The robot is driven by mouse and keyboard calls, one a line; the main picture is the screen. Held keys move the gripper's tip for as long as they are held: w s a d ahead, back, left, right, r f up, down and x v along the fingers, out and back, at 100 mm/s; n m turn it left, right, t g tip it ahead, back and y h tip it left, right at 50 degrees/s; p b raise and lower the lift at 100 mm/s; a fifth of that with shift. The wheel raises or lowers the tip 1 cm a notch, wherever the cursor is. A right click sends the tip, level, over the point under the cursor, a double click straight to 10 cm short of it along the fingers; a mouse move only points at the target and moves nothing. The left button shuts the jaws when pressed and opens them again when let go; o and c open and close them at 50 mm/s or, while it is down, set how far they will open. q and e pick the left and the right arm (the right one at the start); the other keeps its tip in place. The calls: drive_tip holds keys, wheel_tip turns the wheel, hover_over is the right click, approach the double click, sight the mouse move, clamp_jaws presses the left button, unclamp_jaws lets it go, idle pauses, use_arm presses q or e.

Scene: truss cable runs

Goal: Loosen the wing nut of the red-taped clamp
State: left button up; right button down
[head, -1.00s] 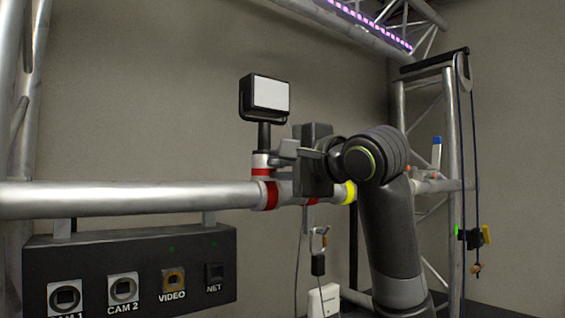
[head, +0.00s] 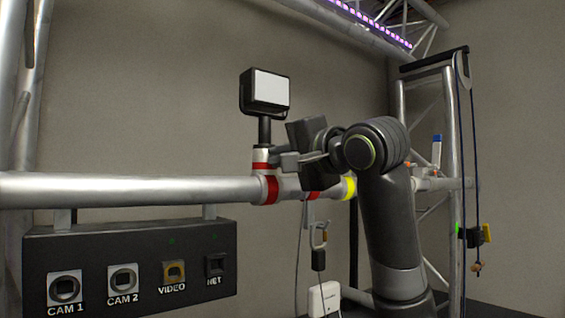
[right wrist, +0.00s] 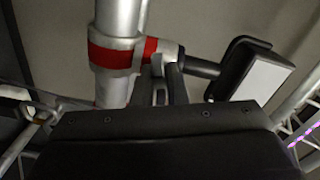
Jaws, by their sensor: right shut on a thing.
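The red-taped clamp (head: 271,189) sits around the horizontal truss tube (head: 130,189). Its upright socket, also with a red band, carries a small lamp (head: 268,90) on a black post. My right gripper (head: 290,161) reaches in from the right, its fingers at the clamp's side just below the lamp post. In the right wrist view the clamp's red band (right wrist: 122,53) wraps the tube, and my fingers (right wrist: 165,84) are shut on a small grey piece, the wing nut (right wrist: 159,94), mostly hidden between them. My left gripper is not in view.
A yellow band (head: 349,188) and another red band mark the tube to the right, near my wrist. A connector panel (head: 140,262) hangs below the tube at left. A cable with a hook (head: 319,240) hangs below. A truss tower with pulley ropes (head: 462,150) stands at right.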

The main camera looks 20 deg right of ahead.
drive_tip(key=n+b, duration=0.1)
drive_tip(key=n, duration=0.3)
drive_tip(key=shift+f+n, duration=0.15)
drive_tip(key=shift+n, duration=0.15)
drive_tip(key=n+b, duration=0.1)
drive_tip(key=n, duration=0.2)
drive_tip(key=shift+n, duration=0.4)
drive_tip(key=n, duration=1.2)
drive_tip(key=shift+n, duration=0.3)
drive_tip(key=n, duration=0.3)
drive_tip(key=shift+w+n, duration=0.1)
drive_tip(key=shift+n, duration=0.2)
drive_tip(key=n+p, duration=0.1)
drive_tip(key=n, duration=0.3)
drive_tip(key=n+p, duration=0.1)
drive_tip(key=n, duration=0.3)
drive_tip(key=shift+n, duration=0.3)
